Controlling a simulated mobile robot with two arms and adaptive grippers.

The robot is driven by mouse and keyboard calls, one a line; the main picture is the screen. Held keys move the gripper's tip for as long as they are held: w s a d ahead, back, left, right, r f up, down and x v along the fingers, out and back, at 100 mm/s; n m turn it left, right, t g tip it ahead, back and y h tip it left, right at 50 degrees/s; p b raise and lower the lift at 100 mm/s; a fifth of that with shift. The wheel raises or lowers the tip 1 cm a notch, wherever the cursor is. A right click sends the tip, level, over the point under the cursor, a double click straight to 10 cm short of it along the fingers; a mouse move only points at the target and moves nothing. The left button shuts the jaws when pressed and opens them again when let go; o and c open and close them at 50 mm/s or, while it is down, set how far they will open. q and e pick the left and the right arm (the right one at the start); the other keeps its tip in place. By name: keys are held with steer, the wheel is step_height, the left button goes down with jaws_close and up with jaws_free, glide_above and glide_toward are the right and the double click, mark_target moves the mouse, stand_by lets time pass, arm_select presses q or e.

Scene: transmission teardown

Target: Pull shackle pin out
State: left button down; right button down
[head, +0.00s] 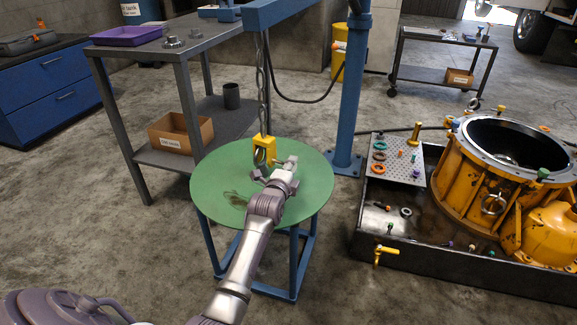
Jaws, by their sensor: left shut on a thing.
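My left gripper (284,172) reaches over the round green table and is shut on the shackle pin, which is small and mostly hidden by the fingers. The pin lies at the right side of the yellow hook block (264,146). A metal shackle (259,157) shows at the block's lower left. The block hangs on a chain (264,95) from a blue hoist arm, just above the table top. I cannot tell how far the pin sits in the shackle. My right gripper is not in view.
The green table (225,170) has a dark stain and free room around the block. A blue hoist post (354,80) stands behind it. A grey shelf bench (165,55) is at left. A yellow transmission housing (470,180) sits in a dark tray (400,245) at right.

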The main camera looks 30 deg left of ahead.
arm_select(q)
steer(key=shift+w+d+f, duration=0.1)
steer(key=shift+d, duration=0.4)
steer(key=c, duration=0.8)
jaws_free()
steer(key=shift+w+d, duration=0.15)
steer(key=shift+o, duration=0.2)
steer(key=shift+a, duration=0.2)
steer(key=shift+s+a, duration=0.1)
steer(key=shift+s, duration=0.1)
steer(key=shift+s, duration=0.25)
steer(key=v, duration=1.1)
steer(key=shift+s, duration=0.15)
